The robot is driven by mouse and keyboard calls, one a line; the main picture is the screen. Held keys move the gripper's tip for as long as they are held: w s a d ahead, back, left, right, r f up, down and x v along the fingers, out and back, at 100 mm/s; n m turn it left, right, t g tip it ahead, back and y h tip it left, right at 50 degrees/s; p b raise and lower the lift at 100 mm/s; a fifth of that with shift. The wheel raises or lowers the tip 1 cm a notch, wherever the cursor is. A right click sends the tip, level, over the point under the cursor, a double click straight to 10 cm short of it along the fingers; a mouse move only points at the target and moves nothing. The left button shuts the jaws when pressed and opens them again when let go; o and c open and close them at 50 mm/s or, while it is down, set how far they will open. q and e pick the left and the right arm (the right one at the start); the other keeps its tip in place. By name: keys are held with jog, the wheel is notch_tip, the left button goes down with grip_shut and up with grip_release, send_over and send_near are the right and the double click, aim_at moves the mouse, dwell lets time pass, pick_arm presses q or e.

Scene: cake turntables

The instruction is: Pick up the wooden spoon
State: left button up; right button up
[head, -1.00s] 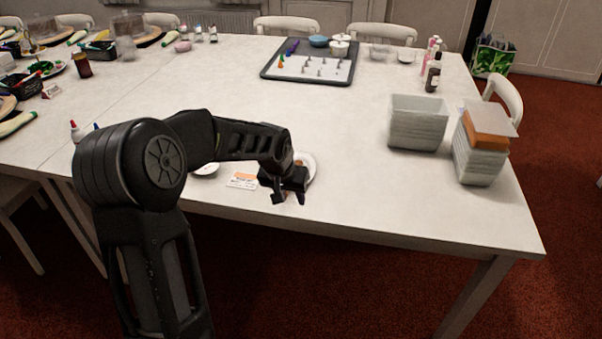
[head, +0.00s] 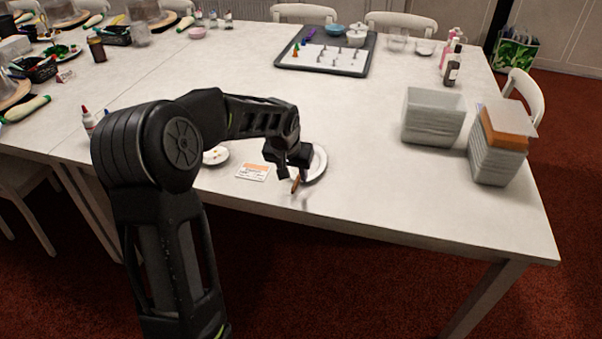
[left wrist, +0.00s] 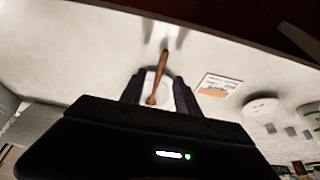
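The wooden spoon (head: 295,185) is a thin brown stick-like piece near the front edge of the table, partly hidden by my left gripper in the head view. In the left wrist view the spoon (left wrist: 158,78) runs lengthwise between the two fingers, over or on a white plate. My left gripper (head: 293,166) points down beside the plate (head: 320,160). Its fingers (left wrist: 158,92) are apart, with a visible gap on each side of the spoon. I cannot tell whether the spoon touches the plate. My right gripper is not in view.
A small card (head: 253,172) and a small dish (head: 216,155) lie left of the gripper. A white bin (head: 432,118) and a stacked container (head: 497,155) stand at the right. A dark tray (head: 327,66) with small pieces is at the back. The table's middle is clear.

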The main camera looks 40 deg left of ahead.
aim_at(296, 182)
pick_arm(q)
jog(key=x, duration=0.5)
jog(key=shift+f+p, duration=0.15)
jog(key=shift+p, duration=0.2)
dwell(0.3)
grip_shut()
dwell(0.4)
